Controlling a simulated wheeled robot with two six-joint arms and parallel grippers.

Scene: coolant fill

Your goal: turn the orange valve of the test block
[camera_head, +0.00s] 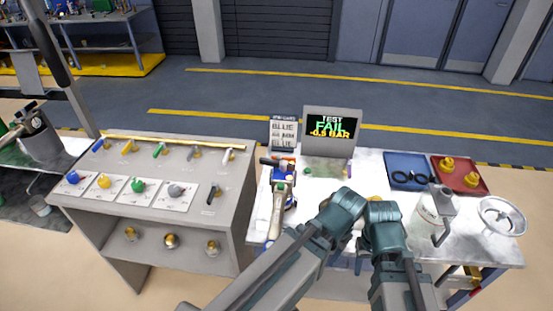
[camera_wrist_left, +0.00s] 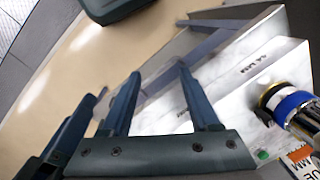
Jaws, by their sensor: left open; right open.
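A small blue, white and dark assembly (camera_head: 288,190) stands on the left part of the white bench, left of my arms; I take it for the test block. A small orange part (camera_head: 287,158) shows at its back, too small to tell its turn. My left gripper (camera_wrist_left: 158,70) is open and empty, apart from that fitting. My right gripper is open; its arm (camera_head: 386,232) largely hides it in the head view.
A screen (camera_head: 333,126) reads TEST FAIL -0.5 BAR. A blue tray (camera_head: 400,161) and a red tray (camera_head: 480,185) lie at the back right. A grey rack (camera_head: 226,225) with coloured valves stands left.

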